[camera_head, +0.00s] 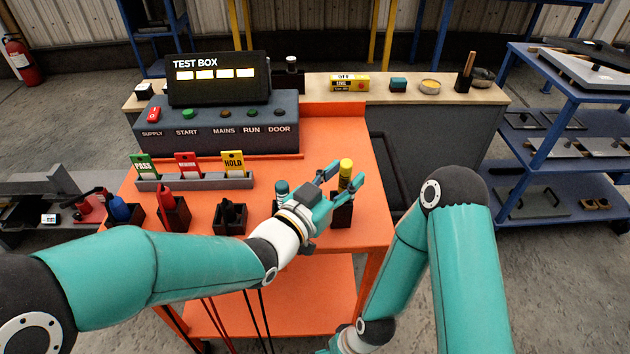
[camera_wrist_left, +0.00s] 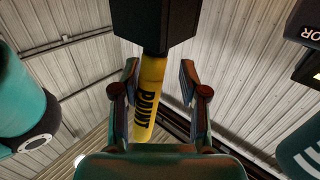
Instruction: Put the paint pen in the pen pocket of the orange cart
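The yellow paint pen (camera_head: 346,172) stands upright with its lower end in the dark pen pocket (camera_head: 342,213) near the front right of the orange cart (camera_head: 345,150). My left gripper (camera_head: 345,182) is around the pen's upper part with its fingers apart. In the left wrist view the pen (camera_wrist_left: 150,95), lettered PAINT, runs between the open fingers (camera_wrist_left: 160,92), with a clear gap at the right finger. A dark block, the pocket (camera_wrist_left: 155,22), covers its end at the top of that view. My right arm hangs at the right; its gripper is mostly cut off at the bottom edge.
Behind the pocket are a tag rack (camera_head: 195,182) and the test box (camera_head: 217,80). Dark holders (camera_head: 230,218) with other tools stand to the left along the cart's front. A bench (camera_head: 435,98) is behind, a blue shelf (camera_head: 560,145) at right.

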